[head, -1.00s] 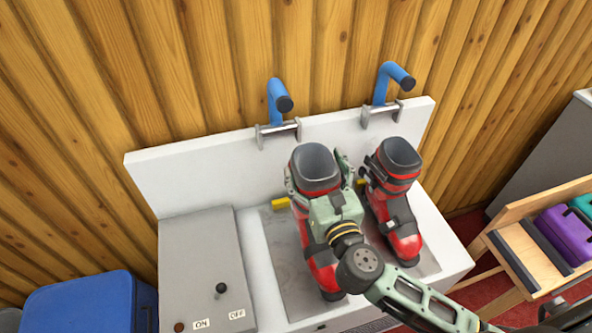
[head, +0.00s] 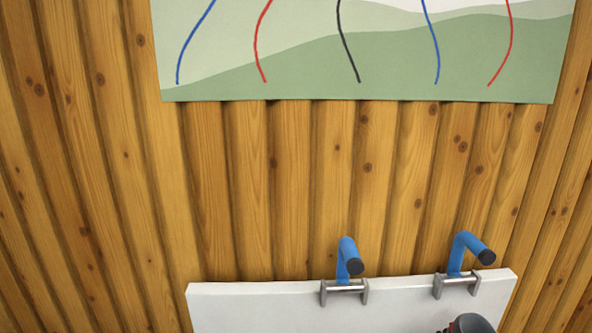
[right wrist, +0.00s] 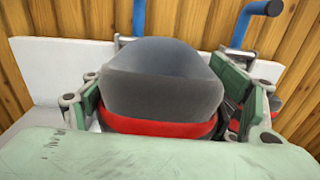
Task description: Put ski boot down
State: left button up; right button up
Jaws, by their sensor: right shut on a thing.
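A ski boot (right wrist: 163,80) with a dark grey cuff and a red band fills the middle of the right wrist view. My right gripper (right wrist: 165,103) is shut on it, with a green finger on each side of the cuff. The boot's lower part and sole are hidden, so I cannot tell whether it touches the bench. In the head view, the dark top of a boot (head: 472,324) just shows at the bottom edge, right of centre. My left gripper is not in view.
A white back panel (head: 255,305) stands against the wooden plank wall (head: 230,200). Two blue bent handles, the left (head: 347,258) and the right (head: 468,250), rise from metal brackets on it. A poster (head: 330,60) with coloured lines hangs above.

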jog(key=shift+s+r, duration=0.2)
jog(key=shift+s, duration=1.05)
jog(key=shift+s+r, duration=0.2)
jog(key=shift+s, duration=1)
